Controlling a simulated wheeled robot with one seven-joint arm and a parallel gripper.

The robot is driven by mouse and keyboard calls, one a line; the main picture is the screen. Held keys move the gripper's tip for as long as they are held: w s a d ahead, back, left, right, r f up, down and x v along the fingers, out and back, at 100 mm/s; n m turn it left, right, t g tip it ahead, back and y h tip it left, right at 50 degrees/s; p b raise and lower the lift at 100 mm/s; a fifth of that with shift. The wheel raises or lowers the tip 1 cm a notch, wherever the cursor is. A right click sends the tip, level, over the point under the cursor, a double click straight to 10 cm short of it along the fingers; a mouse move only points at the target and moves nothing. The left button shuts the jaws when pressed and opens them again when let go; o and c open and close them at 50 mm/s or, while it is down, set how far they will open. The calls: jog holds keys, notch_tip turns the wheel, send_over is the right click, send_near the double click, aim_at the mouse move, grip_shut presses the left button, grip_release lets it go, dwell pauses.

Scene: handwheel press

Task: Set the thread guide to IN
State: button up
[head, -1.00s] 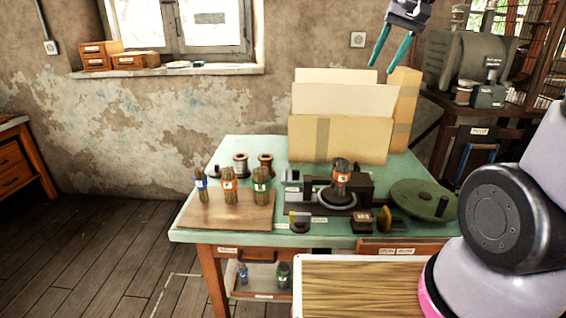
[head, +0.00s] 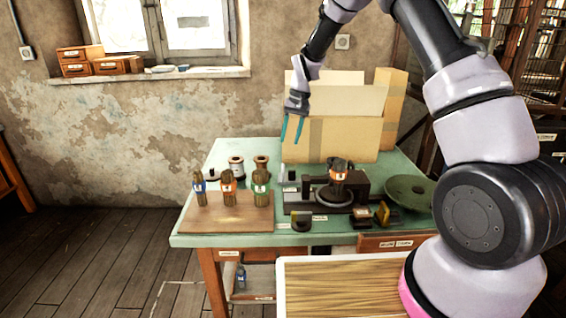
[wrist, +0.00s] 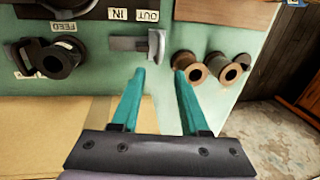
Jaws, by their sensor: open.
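The thread guide (wrist: 152,45) shows in the wrist view as a grey bar with an upright plate at its end. The plate stands beside the OUT label (wrist: 147,15); the IN label (wrist: 117,14) is farther left. In the head view the guide (head: 290,176) is small, at the left end of the dark press base. My gripper (head: 291,138) is open and empty above the table, in front of the cardboard boxes. In the wrist view my gripper (wrist: 160,72) has its fingertips spread just below the plate in the picture, apparently above and not touching it.
Two spools (wrist: 206,67) stand close right of the guide in the wrist view. A knob labelled FEED (wrist: 58,60) is at left.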

aim_at(283, 166)
jog(key=f, duration=0.3)
jog(key=a+f, duration=0.1)
jog(key=f, duration=0.2)
jog(key=a+f, duration=0.1)
jog(key=f, duration=0.2)
jog(key=shift+f, duration=0.35)
grip_shut()
dwell(0.9)
